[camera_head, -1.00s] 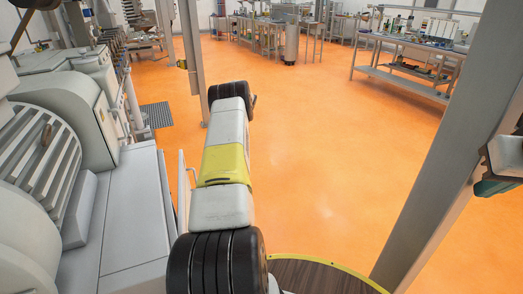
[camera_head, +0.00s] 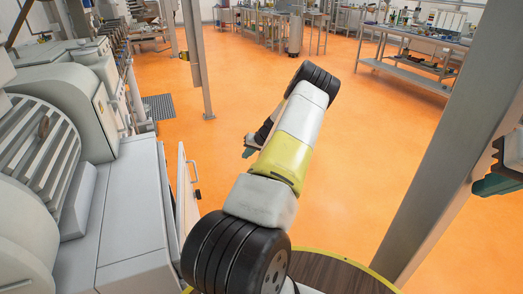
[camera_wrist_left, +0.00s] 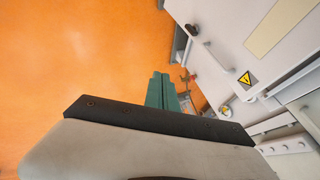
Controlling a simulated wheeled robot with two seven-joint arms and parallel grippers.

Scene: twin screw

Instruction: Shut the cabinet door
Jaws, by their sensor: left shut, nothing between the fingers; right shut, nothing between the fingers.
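The pale cabinet door (camera_head: 185,199) stands open at the right side of the grey machine cabinet (camera_head: 125,215), seen nearly edge-on in the head view. A small handle shows on its edge side. My left gripper (camera_head: 250,150) is to the right of the door, apart from it, partly hidden behind my forearm. In the left wrist view its green fingers (camera_wrist_left: 161,92) are shut and empty. There, a white panel (camera_wrist_left: 240,45) with a dark handle and a yellow warning triangle is at the right; I cannot tell whether it is the door. My right gripper (camera_head: 492,184) is shut at the right edge.
A grey post (camera_head: 450,150) stands between my two arms at the right. Another post (camera_head: 197,65) stands beyond the machine. Workbenches (camera_head: 415,68) line the back. The orange floor (camera_head: 350,160) between is clear.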

